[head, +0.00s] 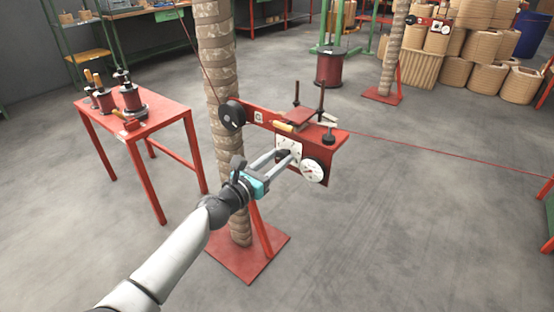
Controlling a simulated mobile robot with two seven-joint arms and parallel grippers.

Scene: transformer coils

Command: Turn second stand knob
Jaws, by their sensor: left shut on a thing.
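A red stand (322,157) with a flat head stands in the middle of the head view, beside a tall wrapped column (219,80). On its front face is a pale square dial plate with a dark knob (283,155), and a round white dial (313,170) sits just right of it. My left gripper (279,158) reaches in from the lower left, with its fingertips shut on the dark knob at the square plate. The fingers partly hide this knob. My right gripper is not in view.
A red table (160,112) with several spools stands at the left. A red cable (450,160) runs from the stand to the right. A second stand (432,23) and stacked coils (480,45) are at the back right. The floor at the front right is clear.

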